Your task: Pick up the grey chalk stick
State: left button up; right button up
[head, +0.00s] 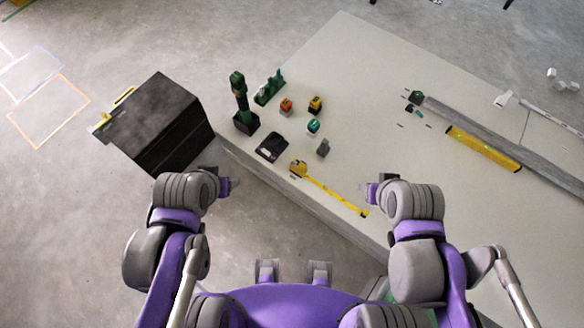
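A small grey upright piece (323,147), which looks like the grey chalk stick, stands on the pale panel table (400,80) near its front left edge. My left gripper (234,184) is off the table's edge, left of and nearer than the grey piece, and apart from it. My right gripper (369,193) is over the table's front part, right of and nearer than the grey piece, also apart from it. Both grippers' fingers are too small to tell whether they are open or shut.
Around the grey piece are a black flat item (271,147), a teal-topped item (313,127), orange (286,106) and yellow (315,104) items, and a tape measure (330,187). A black box (160,125) stands left. A yellow level (484,150) lies right. The table's middle is clear.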

aim_at(324, 144)
jog(key=z, duration=0.95)
jog(key=k+j+z, duration=0.45)
jog(key=z, duration=0.2)
jog(key=k, duration=0.05)
